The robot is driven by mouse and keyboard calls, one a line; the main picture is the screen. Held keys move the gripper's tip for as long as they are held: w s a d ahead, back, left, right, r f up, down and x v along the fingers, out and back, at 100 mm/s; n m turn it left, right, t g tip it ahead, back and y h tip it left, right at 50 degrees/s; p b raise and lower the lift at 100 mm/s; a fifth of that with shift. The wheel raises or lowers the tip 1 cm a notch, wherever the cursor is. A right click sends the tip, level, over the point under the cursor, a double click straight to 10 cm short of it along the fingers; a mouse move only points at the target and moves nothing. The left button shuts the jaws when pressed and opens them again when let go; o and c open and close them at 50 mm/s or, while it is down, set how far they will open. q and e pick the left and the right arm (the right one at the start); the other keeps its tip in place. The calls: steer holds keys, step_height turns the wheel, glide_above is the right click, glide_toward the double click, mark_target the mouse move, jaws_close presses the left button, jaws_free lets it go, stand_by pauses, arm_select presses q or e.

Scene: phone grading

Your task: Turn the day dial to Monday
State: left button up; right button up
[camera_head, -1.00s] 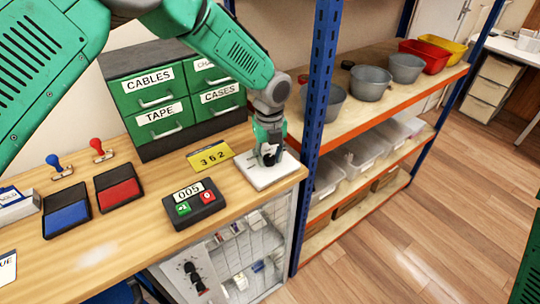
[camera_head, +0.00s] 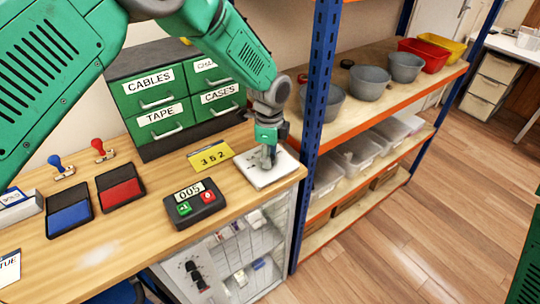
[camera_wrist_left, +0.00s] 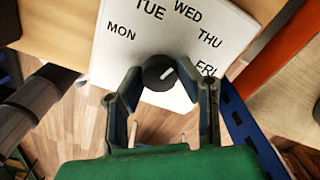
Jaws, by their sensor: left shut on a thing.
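The day dial is a dark round knob (camera_wrist_left: 159,73) on a white plate (camera_wrist_left: 110,60) printed with MON, TUE, WED, THU and FRI. Its white mark points up and right, roughly toward THU in the left wrist view. In the head view the plate (camera_head: 285,172) lies flat at the bench's right end, and the gripper hides the knob. My left gripper (camera_head: 268,163) is down over the plate, shut on the knob; its two fingers (camera_wrist_left: 166,84) stand on either side of it. My right gripper is not in view.
A black box with a 005 display (camera_head: 196,203), a yellow number card (camera_head: 210,155), red (camera_head: 120,190) and blue (camera_head: 68,212) pads, and stamps are on the bench. Green drawers (camera_head: 157,92) stand behind. A blue shelf post (camera_head: 319,110) rises close right of the plate.

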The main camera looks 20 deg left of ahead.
arm_select(q)
steer(key=n, duration=0.4)
steer(key=shift+w+a+r+n, duration=0.1)
steer(key=shift+w+n, duration=0.15)
steer(key=shift+n, duration=0.05)
steer(key=n, duration=1.4)
steer(key=shift+n, duration=0.3)
steer(key=shift+s, duration=0.1)
steer(key=o, duration=1.1)
